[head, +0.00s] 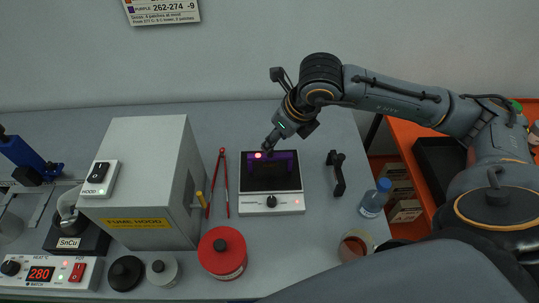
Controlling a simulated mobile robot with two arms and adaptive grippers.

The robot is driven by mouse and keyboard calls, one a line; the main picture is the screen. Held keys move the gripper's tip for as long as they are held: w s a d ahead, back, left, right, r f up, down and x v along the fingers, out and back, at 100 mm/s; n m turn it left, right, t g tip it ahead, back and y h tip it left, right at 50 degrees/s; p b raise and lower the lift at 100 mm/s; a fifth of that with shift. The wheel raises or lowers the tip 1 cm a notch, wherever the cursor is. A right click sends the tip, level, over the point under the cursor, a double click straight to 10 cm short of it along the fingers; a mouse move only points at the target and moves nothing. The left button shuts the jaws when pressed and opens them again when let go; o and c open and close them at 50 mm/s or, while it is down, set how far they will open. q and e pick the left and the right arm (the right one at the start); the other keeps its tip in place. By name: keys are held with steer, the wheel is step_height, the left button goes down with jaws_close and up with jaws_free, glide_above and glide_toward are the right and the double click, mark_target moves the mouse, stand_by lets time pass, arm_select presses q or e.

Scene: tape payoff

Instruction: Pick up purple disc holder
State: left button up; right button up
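A purple holder (287,158) shows as a purple band along the back of a dark square plate on a white-fronted device (271,203) in the middle of the table. Its full shape is hard to make out against the dark plate. My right gripper (268,145) reaches in from the right, with its tip just above or at the purple band. A bright spot shows beside the tip. I cannot tell whether it touches the holder or whether its fingers are apart. My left gripper is out of view.
A grey fume hood (150,165) and red tongs (222,180) stand left of the device. A black handled tool (337,172), a blue-capped bottle (374,198) and a glass beaker (354,246) are to the right. A red lidded jar (222,253) stands in front.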

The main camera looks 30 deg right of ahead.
mark_target(270, 157)
steer(key=p+x, duration=0.2)
steer(key=x, duration=0.2)
steer(key=shift+w+a+f, duration=0.15)
steer(key=shift+w+f, duration=0.05)
steer(key=shift+f, duration=0.1)
steer(key=shift+w+f, duration=0.15)
steer(key=shift+f, duration=0.3)
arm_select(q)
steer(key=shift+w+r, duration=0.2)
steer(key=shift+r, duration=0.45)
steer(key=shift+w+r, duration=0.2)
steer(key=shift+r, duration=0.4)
arm_select(e)
jaws_close()
